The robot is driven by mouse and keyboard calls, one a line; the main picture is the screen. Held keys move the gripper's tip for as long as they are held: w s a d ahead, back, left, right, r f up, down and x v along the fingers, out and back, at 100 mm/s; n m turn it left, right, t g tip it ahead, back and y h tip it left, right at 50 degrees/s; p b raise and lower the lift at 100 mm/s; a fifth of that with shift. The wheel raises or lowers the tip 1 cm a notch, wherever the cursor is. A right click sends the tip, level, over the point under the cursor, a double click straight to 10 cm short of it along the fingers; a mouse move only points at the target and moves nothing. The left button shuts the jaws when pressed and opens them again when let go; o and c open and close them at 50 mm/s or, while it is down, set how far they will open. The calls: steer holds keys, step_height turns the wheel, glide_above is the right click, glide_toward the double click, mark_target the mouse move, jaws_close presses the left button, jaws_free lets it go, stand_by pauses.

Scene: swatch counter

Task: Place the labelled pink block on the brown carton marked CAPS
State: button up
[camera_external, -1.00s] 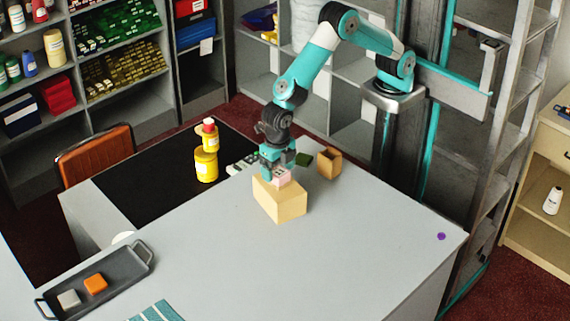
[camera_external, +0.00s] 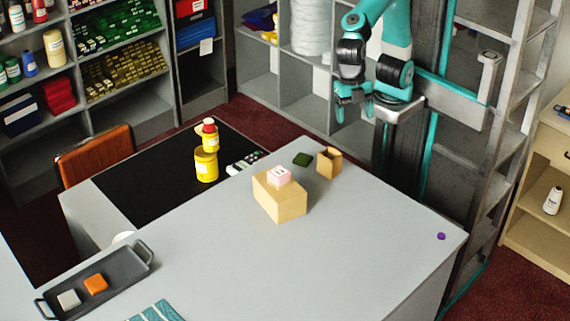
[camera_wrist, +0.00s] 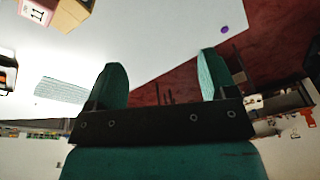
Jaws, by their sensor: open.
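The pink block (camera_external: 279,176) with a dark label mark rests on top of the brown carton (camera_external: 283,203) on the grey counter. No CAPS lettering can be read on the carton's visible faces. The block (camera_wrist: 37,13) and part of the carton (camera_wrist: 72,13) also show at the top left of the wrist view. My gripper (camera_external: 354,108) is raised behind the counter's far edge, well apart from the block. In the wrist view its two teal fingers (camera_wrist: 160,75) are spread with nothing between them.
A small open brown box (camera_external: 329,162) and a dark green block (camera_external: 302,159) stand behind the carton. Yellow containers (camera_external: 206,165) are stacked on the black mat (camera_external: 135,185). A dark tray (camera_external: 125,262) holds grey and orange blocks. The counter's right side is mostly clear, with a purple disc (camera_external: 441,236).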

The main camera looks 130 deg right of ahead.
steer(key=s+a+m+y, duration=0.1)
steer(key=s+a+m, duration=0.1)
steer(key=s, duration=0.6)
steer(key=s+a+m+y, duration=0.1)
steer(key=s+a+m, duration=0.1)
steer(key=s, duration=0.6)
steer(key=shift+a+f+m+g, duration=0.25)
steer(key=shift+f+m+g, duration=0.05)
steer(key=shift+f+m, duration=0.1)
